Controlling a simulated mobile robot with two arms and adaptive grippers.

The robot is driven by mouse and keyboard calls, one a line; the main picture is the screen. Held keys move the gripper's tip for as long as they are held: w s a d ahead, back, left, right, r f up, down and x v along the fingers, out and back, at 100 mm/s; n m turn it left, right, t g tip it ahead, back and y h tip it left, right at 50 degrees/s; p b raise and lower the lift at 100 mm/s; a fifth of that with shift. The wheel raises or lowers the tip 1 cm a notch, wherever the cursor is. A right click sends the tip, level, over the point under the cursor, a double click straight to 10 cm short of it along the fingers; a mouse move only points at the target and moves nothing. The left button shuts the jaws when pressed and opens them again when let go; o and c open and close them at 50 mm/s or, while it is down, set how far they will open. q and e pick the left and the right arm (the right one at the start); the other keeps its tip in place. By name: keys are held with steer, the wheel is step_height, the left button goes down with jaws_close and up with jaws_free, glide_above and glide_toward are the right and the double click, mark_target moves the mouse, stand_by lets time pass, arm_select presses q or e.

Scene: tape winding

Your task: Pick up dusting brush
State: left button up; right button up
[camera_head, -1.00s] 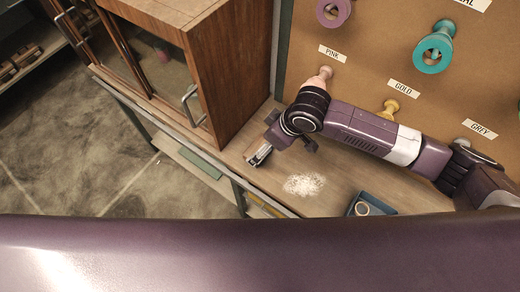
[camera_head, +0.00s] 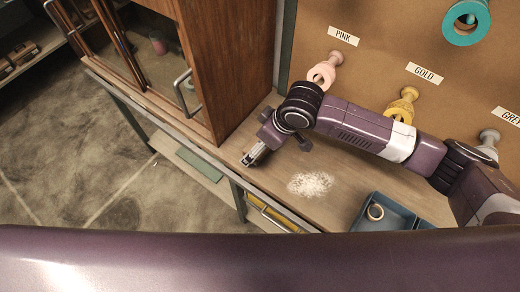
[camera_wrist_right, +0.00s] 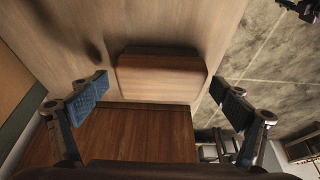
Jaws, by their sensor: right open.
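A brown wooden block with rounded corners, which looks like the dusting brush (camera_wrist_right: 162,78), lies on the tabletop in the right wrist view. No bristles can be made out. My right gripper (camera_wrist_right: 160,98) is open, its blue-padded fingers to either side of the block and apart from it. In the head view my right gripper (camera_head: 253,157) is low over the table's front edge, beside the wooden cabinet, and I cannot make out the brush there. My left gripper is not in view.
A pale powder patch (camera_head: 311,184) lies on the table (camera_head: 335,205). A blue tray (camera_head: 397,214) holding a small ring stands right of it. The wooden cabinet (camera_head: 235,70) rises at left; a pegboard (camera_head: 390,45) with tape rolls stands behind.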

steer(key=c, duration=1.3)
steer(key=shift+r, duration=0.15)
step_height(320, 180, up, 20)
steer(key=shift+f+b, duration=0.1)
steer(key=shift+b, duration=0.35)
